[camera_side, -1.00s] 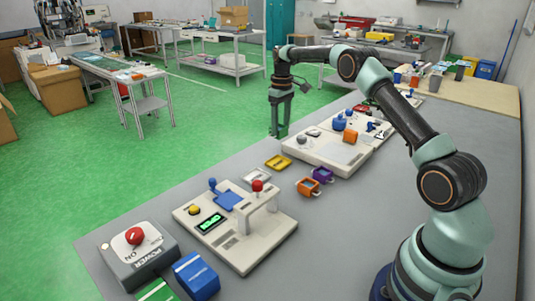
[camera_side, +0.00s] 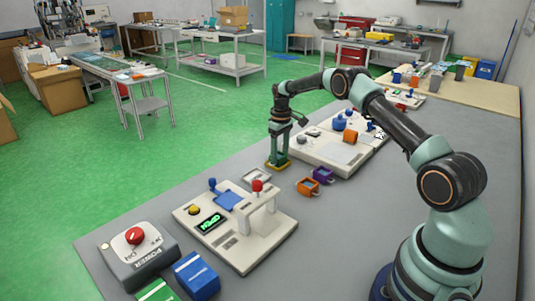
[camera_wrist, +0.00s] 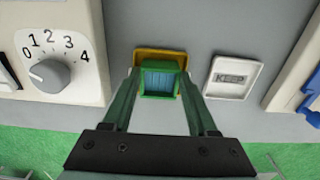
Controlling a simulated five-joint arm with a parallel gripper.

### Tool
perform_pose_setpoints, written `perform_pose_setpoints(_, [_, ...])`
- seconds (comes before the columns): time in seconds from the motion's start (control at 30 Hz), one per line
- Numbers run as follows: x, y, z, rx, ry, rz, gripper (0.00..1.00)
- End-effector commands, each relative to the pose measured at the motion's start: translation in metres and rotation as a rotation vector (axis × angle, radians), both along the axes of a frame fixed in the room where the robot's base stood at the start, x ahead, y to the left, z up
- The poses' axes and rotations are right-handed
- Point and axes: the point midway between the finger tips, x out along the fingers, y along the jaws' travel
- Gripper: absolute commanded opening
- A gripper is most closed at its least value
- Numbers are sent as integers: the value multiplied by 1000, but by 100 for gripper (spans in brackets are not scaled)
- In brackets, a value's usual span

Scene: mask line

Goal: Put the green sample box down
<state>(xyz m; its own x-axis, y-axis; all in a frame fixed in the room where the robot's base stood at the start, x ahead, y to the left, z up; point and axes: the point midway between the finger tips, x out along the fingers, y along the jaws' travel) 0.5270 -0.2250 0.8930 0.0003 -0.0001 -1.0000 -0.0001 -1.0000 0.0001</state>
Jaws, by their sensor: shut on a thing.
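In the wrist view the green sample box (camera_wrist: 160,67), open-topped with a blue inside, is held between the two green fingers of my gripper (camera_wrist: 161,92). The box is over or in a yellow tray (camera_wrist: 159,55), whose far rim shows beyond it. In the side view my gripper (camera_side: 279,158) is lowered, pointing down, at the yellow tray (camera_side: 278,169). The box is hard to tell from the green fingers there. I cannot tell whether its underside touches the tray.
A white KEEP tray (camera_wrist: 233,78) lies right of the yellow tray in the wrist view. A panel with a 0–4 dial (camera_wrist: 48,74) stands to the left. Orange (camera_side: 307,187) and purple (camera_side: 323,175) boxes sit close by. A machine with an OPEN display (camera_side: 211,222) is nearer the camera.

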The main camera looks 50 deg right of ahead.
Motion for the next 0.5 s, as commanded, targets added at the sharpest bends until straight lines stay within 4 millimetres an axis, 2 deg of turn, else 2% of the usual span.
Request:
perform_pose_setpoints(0.17, [0,0,-3,0,1,0,0])
perform_pose_setpoints(0.2, [0,0,-3,0,0,0,74])
perform_pose_setpoints(0.23, [0,0,-3,0,0,0,86])
perform_pose_setpoints(0.27, [0,0,-2,0,0,0,89])
perform_pose_setpoints(0.5, [0,0,-2,0,0,0,89])
